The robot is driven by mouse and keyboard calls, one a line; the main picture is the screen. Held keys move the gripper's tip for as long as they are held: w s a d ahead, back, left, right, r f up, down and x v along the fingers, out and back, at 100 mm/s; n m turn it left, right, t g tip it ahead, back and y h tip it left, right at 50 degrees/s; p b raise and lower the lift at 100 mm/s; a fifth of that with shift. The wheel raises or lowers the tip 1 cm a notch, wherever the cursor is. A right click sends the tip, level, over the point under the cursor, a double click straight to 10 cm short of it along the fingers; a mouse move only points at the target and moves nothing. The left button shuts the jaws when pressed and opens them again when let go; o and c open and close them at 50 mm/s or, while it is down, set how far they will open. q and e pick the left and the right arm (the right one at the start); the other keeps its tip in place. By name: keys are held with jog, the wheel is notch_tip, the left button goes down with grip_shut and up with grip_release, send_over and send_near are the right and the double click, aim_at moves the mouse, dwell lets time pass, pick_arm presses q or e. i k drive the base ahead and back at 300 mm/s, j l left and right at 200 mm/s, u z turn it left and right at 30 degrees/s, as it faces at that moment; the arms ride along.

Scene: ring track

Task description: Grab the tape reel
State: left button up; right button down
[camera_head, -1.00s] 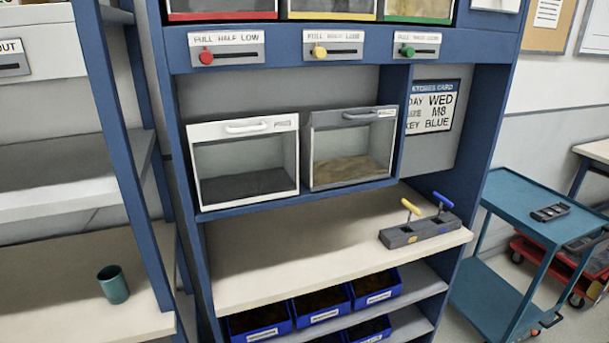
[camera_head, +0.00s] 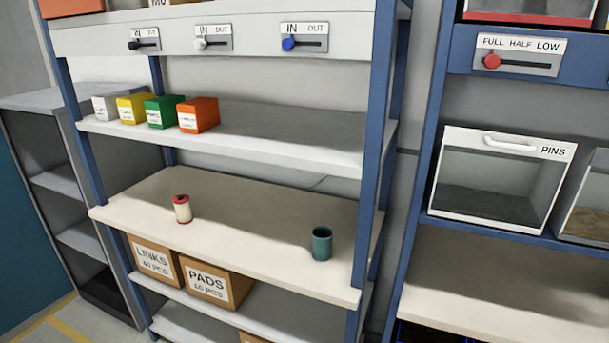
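A small upright reel with a red top and a cream body (camera_head: 182,209) stands on the beige middle shelf (camera_head: 255,220), left of centre; it looks like the tape reel, though no label on it can be read. A teal cup (camera_head: 321,244) stands on the same shelf to its right, apart from it. Neither of my grippers shows in the head view.
Small coloured boxes (camera_head: 163,111) stand on the shelf above. Cardboard boxes marked LINKS (camera_head: 153,260) and PADS (camera_head: 213,283) sit below. A blue post (camera_head: 374,150) bounds the shelf on the right. The shelf between reel and cup is clear.

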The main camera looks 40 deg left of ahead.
aim_at(181, 202)
jog(key=u, duration=2.15)
jog(key=i+j, duration=0.45)
jog(key=i, duration=0.2)
jog(key=u, duration=0.05)
